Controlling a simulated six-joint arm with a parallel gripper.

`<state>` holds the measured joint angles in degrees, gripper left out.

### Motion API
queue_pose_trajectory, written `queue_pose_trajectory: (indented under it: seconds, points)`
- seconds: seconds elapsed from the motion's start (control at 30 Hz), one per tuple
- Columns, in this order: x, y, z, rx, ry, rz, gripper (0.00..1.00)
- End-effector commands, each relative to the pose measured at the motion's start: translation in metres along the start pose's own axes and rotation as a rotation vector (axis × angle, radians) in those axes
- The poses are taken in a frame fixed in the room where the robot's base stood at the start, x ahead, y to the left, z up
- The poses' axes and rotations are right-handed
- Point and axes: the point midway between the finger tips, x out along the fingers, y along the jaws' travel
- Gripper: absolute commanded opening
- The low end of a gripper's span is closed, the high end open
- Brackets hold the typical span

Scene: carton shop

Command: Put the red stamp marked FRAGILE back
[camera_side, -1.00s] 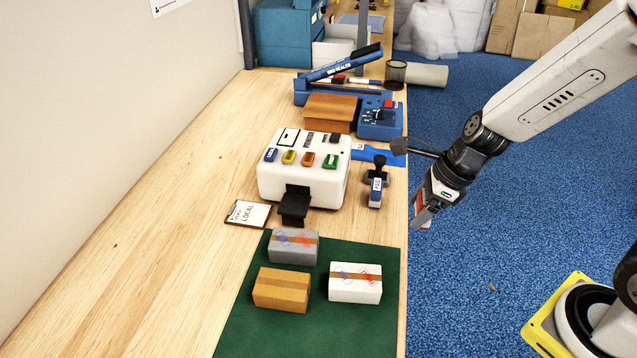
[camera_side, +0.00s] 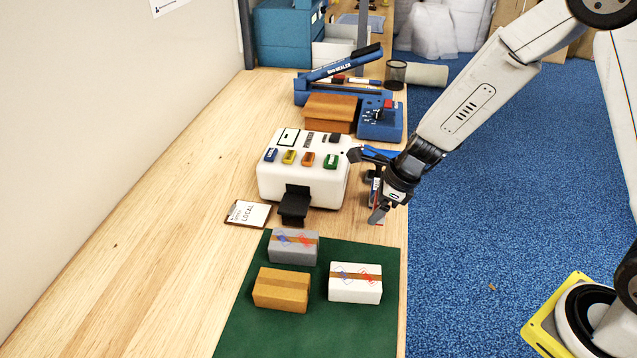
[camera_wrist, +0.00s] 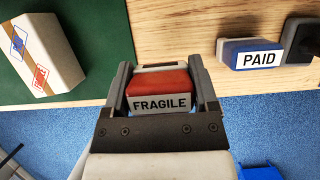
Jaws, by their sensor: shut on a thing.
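The red stamp marked FRAGILE (camera_wrist: 158,88) is held between the two fingers of my gripper (camera_wrist: 162,80) in the wrist view, its label facing the camera. In the side view my gripper (camera_side: 378,217) is over the right edge of the bench, in front of the blue stamp. The red stamp is mostly hidden there, with only a sliver of red showing at the fingers. The blue stamp marked PAID (camera_wrist: 252,54) stands on the bench to the right in the wrist view; it also shows partly behind my gripper in the side view (camera_side: 373,190).
A white machine (camera_side: 305,187) with coloured buttons stands left of my gripper. A green mat (camera_side: 325,325) holds a grey, a tan and a white carton (camera_side: 355,290). A LOCAL card (camera_side: 248,213) lies by the machine. A blue sealer (camera_side: 340,95) stands farther back.

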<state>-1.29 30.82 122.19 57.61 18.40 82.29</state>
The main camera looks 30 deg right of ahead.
Motion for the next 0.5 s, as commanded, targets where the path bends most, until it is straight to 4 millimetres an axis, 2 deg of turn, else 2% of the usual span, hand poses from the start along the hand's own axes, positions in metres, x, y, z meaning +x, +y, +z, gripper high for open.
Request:
queue_pose_trajectory:
  seconds: [0.1,0.5]
  points:
    - [0.007,-0.003,0.001,0.001,0.0,0.0,0.38]
    - [0.014,-0.006,0.002,0.0,0.0,0.0,0.38]
